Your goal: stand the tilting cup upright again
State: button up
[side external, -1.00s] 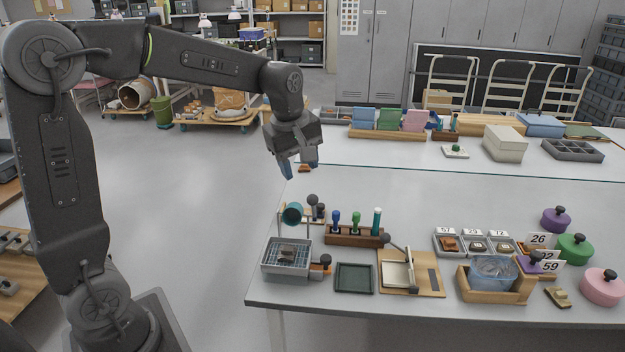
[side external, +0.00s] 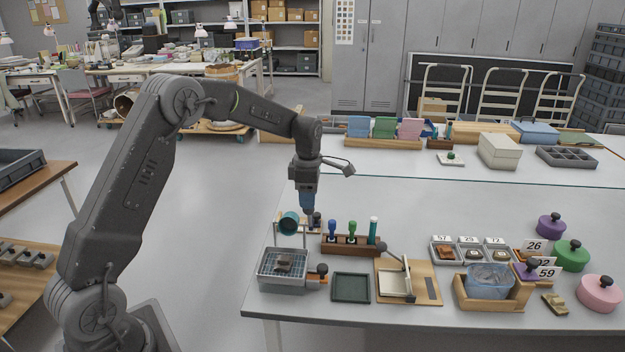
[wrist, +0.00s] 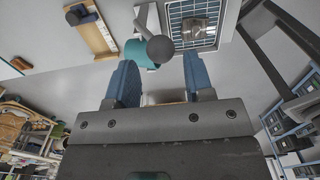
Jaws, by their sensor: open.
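The teal tilting cup (side external: 289,222) hangs tipped on its side in a thin frame above the back of a grey tray. Its mouth shows as a dark round opening. A dark ball knob (wrist: 160,48) stands beside the cup; the teal cup also shows behind it in the wrist view (wrist: 137,55). My gripper (side external: 308,208) points down just right of the cup, its blue fingers open and empty. In the wrist view the knob is just ahead of the gap between the fingertips (wrist: 158,66). I cannot tell whether a finger touches it.
The grey tray with a grid (side external: 283,272) stands below the cup. A wooden rack (side external: 350,245) of coloured-handled tools is close on the right. A dark green tray (side external: 351,288) and a hinged board (side external: 408,282) lie in front. The table edge is to the left.

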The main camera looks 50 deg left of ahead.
jog(key=shift+f, duration=2.15)
jog(key=shift+w+a+r, duration=0.2)
jog(key=shift+w+a, duration=0.3)
jog(key=shift+a, duration=0.05)
jog(key=shift+w+a+r, duration=0.2)
jog(key=shift+w+a, duration=0.3)
jog(key=shift+w+a+f, duration=1.75)
jog(key=shift+w+a, duration=1)
jog(key=shift+r, duration=2.85)
